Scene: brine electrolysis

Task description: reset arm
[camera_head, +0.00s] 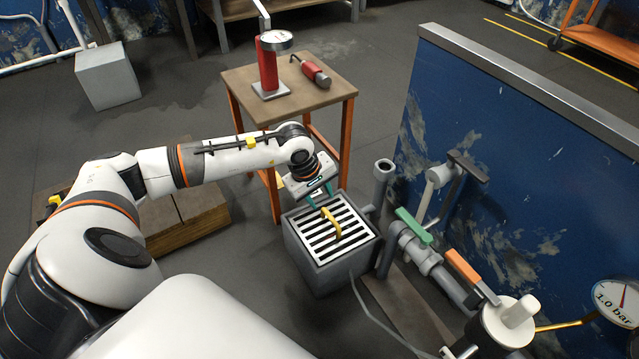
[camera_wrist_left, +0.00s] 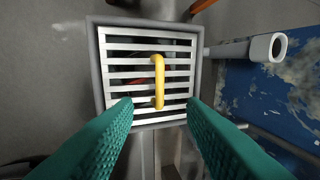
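My left gripper (camera_head: 322,194) is above the grey box with a white slatted grate (camera_head: 314,234) in the head view. Its teal fingers are spread apart, and they show large in the left wrist view (camera_wrist_left: 160,110). A yellow handle (camera_head: 331,222) stands on the grate. In the left wrist view the handle (camera_wrist_left: 159,82) lies ahead of the open fingers, with nothing between them. Dark and red shapes, too unclear to name, show through the slats. My right gripper is in neither view.
A small wooden table (camera_head: 335,92) behind the box holds a red cylinder with a gauge (camera_head: 268,65) and a red tool (camera_head: 315,73). Grey pipes with a green-handled valve (camera_head: 413,226) and an orange-handled valve (camera_head: 463,267) stand right of the box, before a blue wall (camera_head: 500,150).

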